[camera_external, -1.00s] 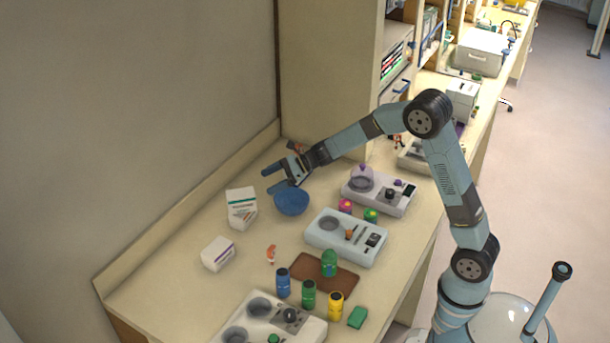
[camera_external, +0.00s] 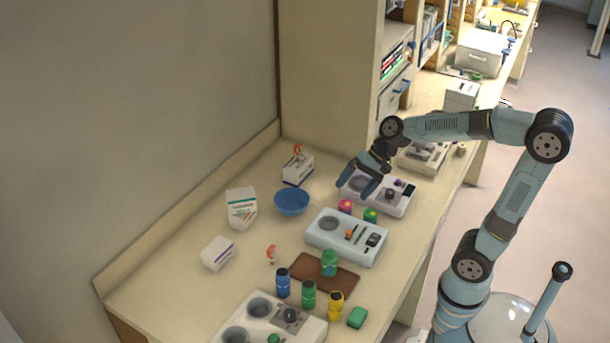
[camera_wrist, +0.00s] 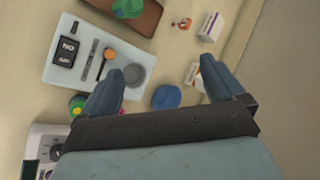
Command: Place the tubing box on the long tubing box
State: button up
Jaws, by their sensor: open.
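Three white boxes stand on the bench; I cannot tell which the task calls the tubing box and the long tubing box. One box with a purple stripe (camera_external: 217,253) is at the front left and also shows in the wrist view (camera_wrist: 211,27). A taller, printed white box (camera_external: 241,209) stands behind it; in the wrist view my finger partly covers it. A third white box (camera_external: 298,170) is farther back, with a small orange figure above it. My gripper (camera_external: 357,186) is open and empty over the rear grey device; it also shows in the wrist view (camera_wrist: 161,72).
A blue bowl (camera_external: 291,203) sits between the boxes and the devices. A pale blue device (camera_external: 346,237), a rear grey device (camera_external: 394,202), a brown board (camera_external: 343,280) and several small canisters fill the right side.

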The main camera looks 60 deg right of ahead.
jog(key=s+d+n+h, duration=0.3)
jog(key=s+d+n, duration=0.1)
jog(key=s, duration=0.4)
jog(key=s+d+n+t+h, duration=0.1)
jog(key=s+d+n+h, duration=0.2)
jog(key=s, duration=0.6)
jog(key=shift+s+d+f+n, duration=0.15)
jog(key=shift+d+f+n, duration=0.3)
jog(key=shift+d+n, duration=0.5)
